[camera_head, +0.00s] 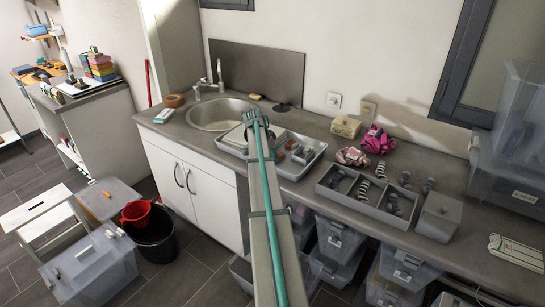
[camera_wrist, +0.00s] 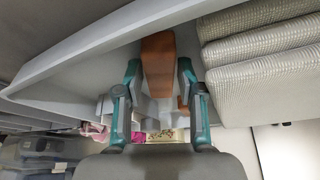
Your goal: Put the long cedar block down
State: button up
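The long cedar block (camera_wrist: 157,65) is an orange-brown bar in the middle of the wrist view. My gripper (camera_wrist: 159,70) has its two teal fingers close along the block's sides and appears shut on it. A pale tray (camera_wrist: 60,75) spreads around and behind the block; I cannot tell whether the block touches it. In the head view, the end of my arm (camera_head: 257,120) is over the tray (camera_head: 293,174) right of the sink, and it hides the held block. A small orange-brown piece (camera_wrist: 183,103) shows beside the right finger.
Folded grey textured cloths (camera_wrist: 262,62) lie close to the right of the block. Small pieces (camera_head: 302,154) lie in the tray's right part. A grey divided box (camera_head: 366,209) stands right of the tray, with pink cloth items (camera_head: 377,140) behind it. The sink (camera_head: 220,114) is left.

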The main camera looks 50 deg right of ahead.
jog(key=b+v, duration=0.2)
jog(key=v, duration=1)
jog(key=shift+b, duration=0.35)
jog(key=shift+r, duration=0.15)
